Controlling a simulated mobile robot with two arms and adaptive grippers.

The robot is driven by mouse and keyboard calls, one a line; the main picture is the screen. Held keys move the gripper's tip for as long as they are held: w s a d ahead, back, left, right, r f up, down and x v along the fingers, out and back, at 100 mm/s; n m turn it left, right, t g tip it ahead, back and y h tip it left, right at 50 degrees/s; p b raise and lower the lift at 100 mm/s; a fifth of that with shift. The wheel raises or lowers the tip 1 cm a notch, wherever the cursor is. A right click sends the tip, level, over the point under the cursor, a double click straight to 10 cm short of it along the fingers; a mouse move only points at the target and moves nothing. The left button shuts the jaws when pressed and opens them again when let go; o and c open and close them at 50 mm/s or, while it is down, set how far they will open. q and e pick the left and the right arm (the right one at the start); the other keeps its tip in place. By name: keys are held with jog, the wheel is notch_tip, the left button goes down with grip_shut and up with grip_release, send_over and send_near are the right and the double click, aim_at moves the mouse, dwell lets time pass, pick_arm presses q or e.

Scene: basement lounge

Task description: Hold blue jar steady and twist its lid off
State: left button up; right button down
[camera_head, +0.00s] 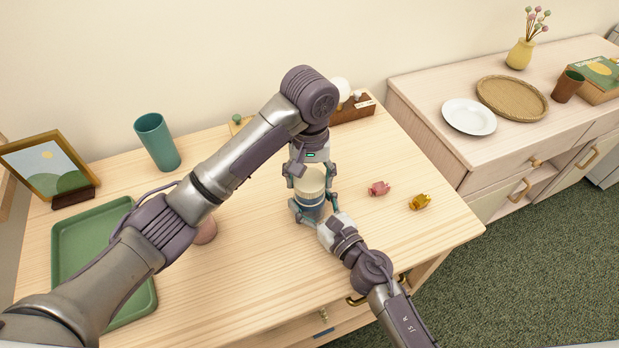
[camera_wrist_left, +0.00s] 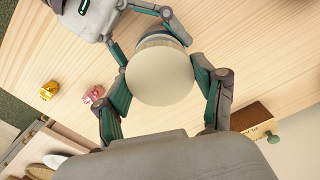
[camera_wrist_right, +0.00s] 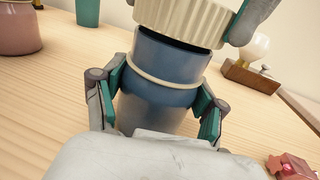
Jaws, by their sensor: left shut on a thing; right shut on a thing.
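The blue jar (camera_head: 311,211) stands upright near the middle of the wooden table; its blue body with a cream band shows in the right wrist view (camera_wrist_right: 158,105). Its cream ribbed lid (camera_head: 311,180) sits at the top of the jar, with a dark band between lid and body in the right wrist view. My left gripper (camera_head: 312,188) comes down from above and is shut on the lid, whose round top fills the middle of the left wrist view (camera_wrist_left: 160,74). My right gripper (camera_head: 313,209) is shut around the jar body from the front right.
A pink figure (camera_head: 379,188) and a yellow one (camera_head: 419,202) lie right of the jar. A green tray (camera_head: 75,245), picture frame (camera_head: 50,170) and teal cup (camera_head: 157,142) stand left. A pink jar (camera_head: 206,231) is partly behind my left arm. A wooden block with a bulb (camera_head: 355,108) is behind.

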aim_at(309, 180)
pick_arm(q)
jog(key=shift+r, duration=0.1)
jog(key=shift+r, duration=1.9)
pick_arm(e)
grip_release()
jog(key=v, duration=1.2)
